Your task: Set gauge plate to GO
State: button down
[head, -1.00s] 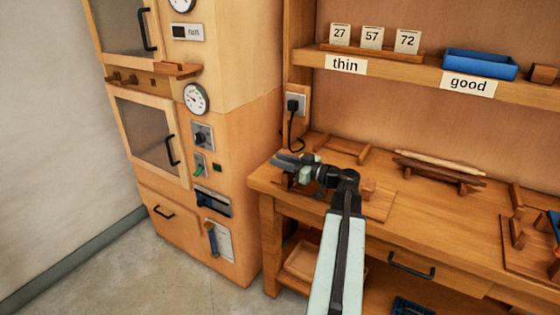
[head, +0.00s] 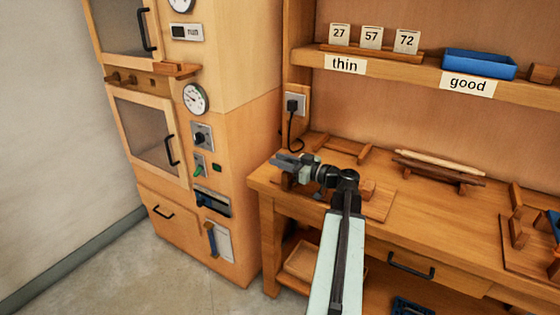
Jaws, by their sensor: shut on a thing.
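My gripper (head: 287,160) is over the left end of the workbench (head: 262,184), pointing left. Its grey jaws are closed on a small part, which I take to be the gauge plate. The jaws hide most of that part, and I cannot read any GO mark or its setting. A small wooden block or stand (head: 290,181) shows just below the jaws. I cannot tell whether the held part touches it.
A tall wooden cabinet (head: 235,130) with dials and switches stands close to the left. A wooden frame (head: 342,149) and a rack with rods (head: 440,172) lie behind on the bench. The shelf above holds number cards (head: 371,38) and a blue tray (head: 479,65).

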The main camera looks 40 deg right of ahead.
jog(key=shift+d, duration=0.15)
jog(key=d, duration=0.2)
jog(key=w+d, duration=0.1)
jog(key=d, duration=0.2)
jog(key=shift+w+r, duration=0.1)
jog(key=c, duration=1.1)
grip_release()
jog(key=shift+d, duration=0.15)
jog(key=shift+c, duration=0.2)
